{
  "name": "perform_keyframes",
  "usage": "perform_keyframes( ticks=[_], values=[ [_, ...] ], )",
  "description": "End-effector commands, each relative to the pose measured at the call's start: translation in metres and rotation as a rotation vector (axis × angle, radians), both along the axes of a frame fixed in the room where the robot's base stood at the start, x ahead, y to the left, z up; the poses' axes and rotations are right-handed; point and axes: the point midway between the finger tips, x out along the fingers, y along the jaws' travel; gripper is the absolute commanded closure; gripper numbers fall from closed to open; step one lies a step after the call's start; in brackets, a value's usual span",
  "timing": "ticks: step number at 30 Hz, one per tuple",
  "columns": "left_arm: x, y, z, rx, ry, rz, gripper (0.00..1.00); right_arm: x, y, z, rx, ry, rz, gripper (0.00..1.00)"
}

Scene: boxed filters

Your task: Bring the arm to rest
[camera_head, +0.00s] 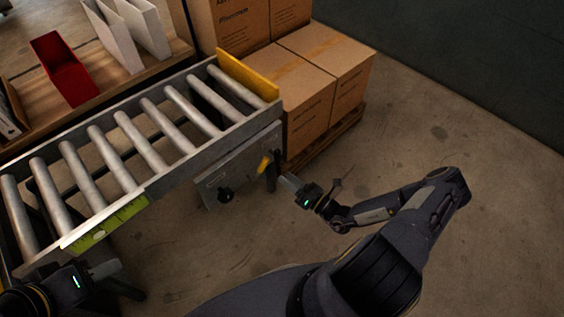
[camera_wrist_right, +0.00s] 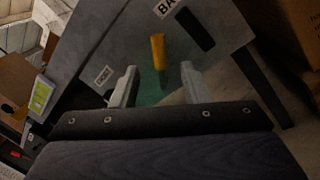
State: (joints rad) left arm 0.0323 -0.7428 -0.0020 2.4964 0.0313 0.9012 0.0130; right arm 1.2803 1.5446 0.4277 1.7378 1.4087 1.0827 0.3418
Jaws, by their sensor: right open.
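My right arm reaches in from the lower right in the head view, with its gripper (camera_head: 284,181) near the end panel of the roller conveyor. In the right wrist view the gripper (camera_wrist_right: 159,82) is open, its two pale fingers apart. A yellow handle (camera_wrist_right: 159,52) on the grey panel shows in the gap just beyond the fingertips. It also shows in the head view (camera_head: 264,163). I see nothing held. My left gripper (camera_head: 108,273) is at the lower left, by the conveyor's near side; its fingers are too unclear to read.
The roller conveyor (camera_head: 222,136) has a yellow end stop (camera_head: 248,77) and empty rollers. Cardboard boxes (camera_head: 305,98) stand on a pallet behind it. A shelf holds a red bin (camera_head: 62,70) and white files (camera_head: 118,36). The floor to the right is clear.

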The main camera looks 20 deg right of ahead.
Motion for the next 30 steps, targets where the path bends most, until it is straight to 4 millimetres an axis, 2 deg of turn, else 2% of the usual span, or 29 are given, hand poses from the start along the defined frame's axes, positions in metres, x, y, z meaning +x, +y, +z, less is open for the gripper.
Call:
perform_keyframes(
  ticks=[7, 11, 15, 20, 24, 30],
  values=[
    [0.0, 0.0, 0.0, 0.0, 0.0, 0.0, 0.64, 0.0, 0.0, 0.002, -0.008, -0.004, 0.007, 0.59],
    [0.0, 0.0, 0.0, 0.0, 0.0, 0.0, 0.64, 0.001, 0.005, 0.023, -0.1, -0.053, 0.095, 0.59],
    [0.0, 0.0, 0.0, 0.0, 0.0, 0.0, 0.64, -0.004, 0.02, 0.072, -0.334, -0.184, 0.32, 0.59],
    [0.0, 0.0, 0.0, 0.0, 0.0, 0.0, 0.64, -0.026, 0.042, 0.133, -0.658, -0.377, 0.614, 0.59],
    [0.0, 0.0, 0.0, 0.0, 0.0, 0.0, 0.64, -0.052, 0.055, 0.179, -0.935, -0.553, 0.839, 0.59],
    [0.0, 0.0, 0.0, 0.0, 0.0, 0.0, 0.64, -0.096, 0.062, 0.236, -1.335, -0.807, 1.099, 0.59]
  ],
)
